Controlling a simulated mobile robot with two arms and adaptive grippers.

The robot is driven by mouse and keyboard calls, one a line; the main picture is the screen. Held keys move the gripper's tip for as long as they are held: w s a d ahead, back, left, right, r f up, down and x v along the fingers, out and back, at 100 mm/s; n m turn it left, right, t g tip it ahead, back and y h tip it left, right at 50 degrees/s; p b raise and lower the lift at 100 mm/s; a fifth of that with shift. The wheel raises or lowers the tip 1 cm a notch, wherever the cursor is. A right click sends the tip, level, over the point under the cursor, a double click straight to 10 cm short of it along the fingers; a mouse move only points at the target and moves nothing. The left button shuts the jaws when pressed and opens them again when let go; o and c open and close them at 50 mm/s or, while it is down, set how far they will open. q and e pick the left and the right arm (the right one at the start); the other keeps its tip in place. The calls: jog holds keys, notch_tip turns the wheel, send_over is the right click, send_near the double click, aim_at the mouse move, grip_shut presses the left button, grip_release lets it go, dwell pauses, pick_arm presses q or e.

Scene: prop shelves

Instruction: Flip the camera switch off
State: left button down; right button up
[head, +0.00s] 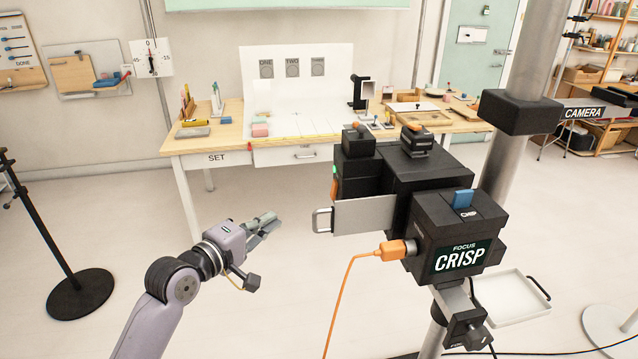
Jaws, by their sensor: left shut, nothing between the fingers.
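The black camera (425,178) stands on a post right of centre, with a "FOCUS CRISP" sign on its near face. A blue tab (462,197) stands up from the top of its near box and looks like the switch; I cannot tell which setting it is in. An orange plug (392,250) with a cable goes into the box's left side. My left gripper (272,222) is shut and empty, left of the camera and apart from it. My right gripper is out of view.
A grey metal plate with a handle (362,215) juts left from the camera toward my left gripper. A work table marked "SET" (217,158) stands behind. A black stand (80,293) is at far left. A white tray (508,298) lies right of the camera's post. Floor around my left arm is clear.

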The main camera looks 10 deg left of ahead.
aim_at(334, 190)
pick_arm(q)
jog(key=w+d+p, duration=0.4)
jog(key=w+d, duration=0.4)
jog(key=w, duration=0.2)
jog(key=shift+w, duration=0.2)
dwell(0.4)
